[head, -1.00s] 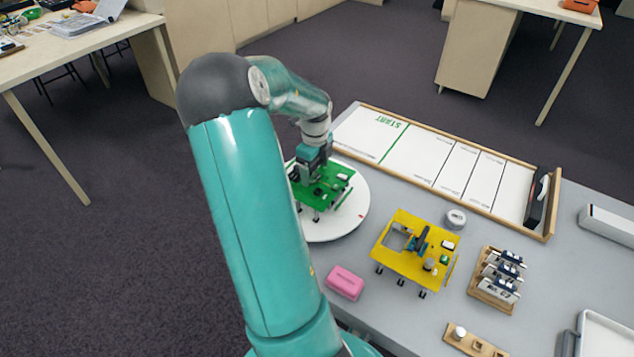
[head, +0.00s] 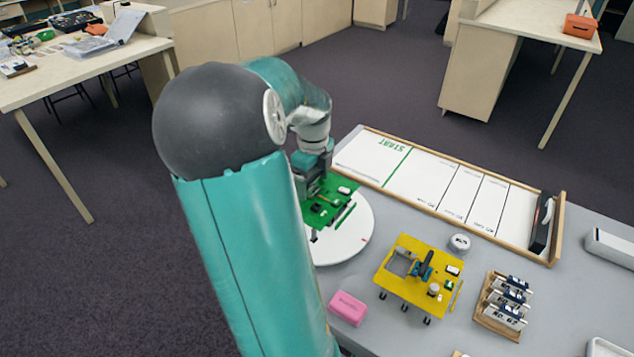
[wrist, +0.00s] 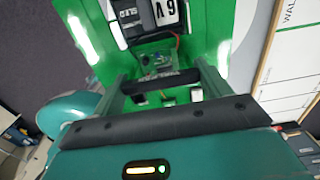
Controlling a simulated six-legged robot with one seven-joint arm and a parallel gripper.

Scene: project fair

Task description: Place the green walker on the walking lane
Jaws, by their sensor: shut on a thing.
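The green walker (head: 329,203) is a flat green board with small parts on it and short legs. My gripper (head: 308,188) is shut on it, and the walker appears raised over the white round disc (head: 352,240). In the wrist view the green walker (wrist: 215,40) fills the space beyond my gripper (wrist: 160,85), whose fingers close on a dark bar on the board. The walking lane (head: 425,180) is a white, wood-framed strip marked START, behind and to the right of the walker. My arm hides part of the disc.
A yellow walker (head: 408,283) stands on the grey table (head: 390,330) right of the disc. Near it are a pink block (head: 348,308), a round roll (head: 460,243) and a wooden rack (head: 488,322). A black object (head: 541,222) stands at the lane's right end.

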